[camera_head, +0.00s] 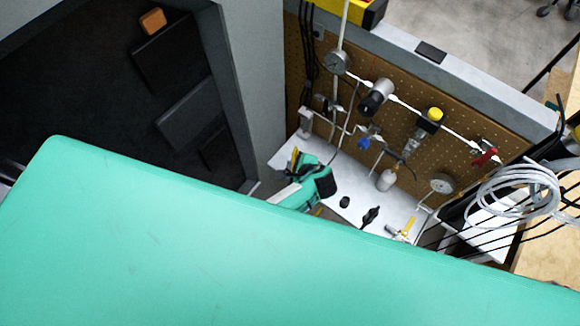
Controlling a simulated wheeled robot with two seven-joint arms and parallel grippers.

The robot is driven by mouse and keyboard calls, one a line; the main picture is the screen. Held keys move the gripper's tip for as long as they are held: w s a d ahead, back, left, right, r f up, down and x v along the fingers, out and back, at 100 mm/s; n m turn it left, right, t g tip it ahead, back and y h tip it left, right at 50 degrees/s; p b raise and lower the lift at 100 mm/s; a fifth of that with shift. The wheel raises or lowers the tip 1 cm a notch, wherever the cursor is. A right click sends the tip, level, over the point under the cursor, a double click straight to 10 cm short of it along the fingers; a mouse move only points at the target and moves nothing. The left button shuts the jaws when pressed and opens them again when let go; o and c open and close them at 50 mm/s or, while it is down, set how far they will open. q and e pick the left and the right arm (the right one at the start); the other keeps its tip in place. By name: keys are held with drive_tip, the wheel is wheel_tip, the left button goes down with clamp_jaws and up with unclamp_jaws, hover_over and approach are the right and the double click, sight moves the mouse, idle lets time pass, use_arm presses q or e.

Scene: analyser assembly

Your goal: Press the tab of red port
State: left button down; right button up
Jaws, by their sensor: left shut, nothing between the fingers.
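A small red part (485,156) shows at the right end of the pipe run on the brown pegboard (395,88). It looks like a valve handle; at this size I cannot make out a port or a tab on it.
Gauges, pipes, a blue handle (364,143) and a yellow knob (435,114) are on the pegboard. Coiled clear tubing (517,190) hangs at the right. A grey wall (255,75) stands left.

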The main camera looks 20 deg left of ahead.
use_arm(q)
drive_tip(key=shift+f, duration=0.5)
idle(0.4)
drive_tip(key=shift+r, duration=0.1)
drive_tip(key=shift+r+p, duration=0.85)
drive_tip(key=shift+r, duration=0.1)
drive_tip(key=shift+r, duration=2.4)
